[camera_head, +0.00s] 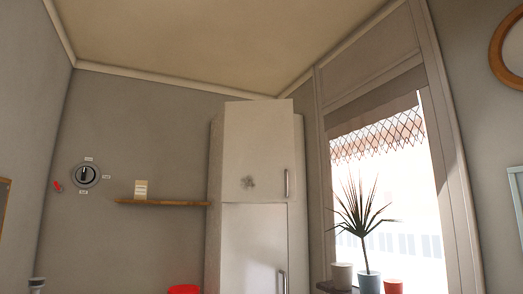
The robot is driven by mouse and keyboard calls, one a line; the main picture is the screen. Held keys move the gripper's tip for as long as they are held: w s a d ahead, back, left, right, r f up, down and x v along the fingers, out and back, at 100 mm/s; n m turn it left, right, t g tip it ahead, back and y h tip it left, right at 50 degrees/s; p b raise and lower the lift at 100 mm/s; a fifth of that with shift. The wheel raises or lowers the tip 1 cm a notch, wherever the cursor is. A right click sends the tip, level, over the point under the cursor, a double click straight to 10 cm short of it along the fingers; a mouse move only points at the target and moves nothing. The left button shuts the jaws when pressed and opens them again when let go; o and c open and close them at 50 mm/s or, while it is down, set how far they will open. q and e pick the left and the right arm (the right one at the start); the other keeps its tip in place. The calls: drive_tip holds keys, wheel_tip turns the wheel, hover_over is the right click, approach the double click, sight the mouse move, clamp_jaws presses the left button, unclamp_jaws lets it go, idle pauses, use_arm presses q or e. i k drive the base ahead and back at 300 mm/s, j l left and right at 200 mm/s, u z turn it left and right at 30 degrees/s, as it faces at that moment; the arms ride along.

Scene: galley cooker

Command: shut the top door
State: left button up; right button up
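The top door (258,150) is the upper panel of a tall white cabinet (214,220) in the middle of the view. It has a vertical handle (287,184) near its right edge and a dark grey mark on its face. Its top edge stands higher in the picture than the cabinet body and rises slightly to the right, so it looks ajar, but I cannot tell how far. The lower door (252,250) has its own handle (282,281). Neither of my grippers is in view.
A wooden shelf (165,203) with a small card (141,189) is left of the cabinet, near a wall dial (85,175). A red object (184,289) shows at the bottom edge. Right, a potted plant (364,225) and other pots stand by the window.

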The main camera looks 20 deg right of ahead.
sight(259, 165)
drive_tip(key=i+z, duration=0.1)
drive_tip(key=z, duration=0.4)
drive_tip(key=i+j+z, duration=0.2)
drive_tip(key=i, duration=0.2)
drive_tip(key=i+z, duration=0.25)
drive_tip(key=i+j+z, duration=0.2)
drive_tip(key=i, duration=0.25)
drive_tip(key=i+j+z, duration=0.1)
drive_tip(key=i+j, duration=0.75)
drive_tip(key=i+l, duration=0.05)
drive_tip(key=i, duration=0.05)
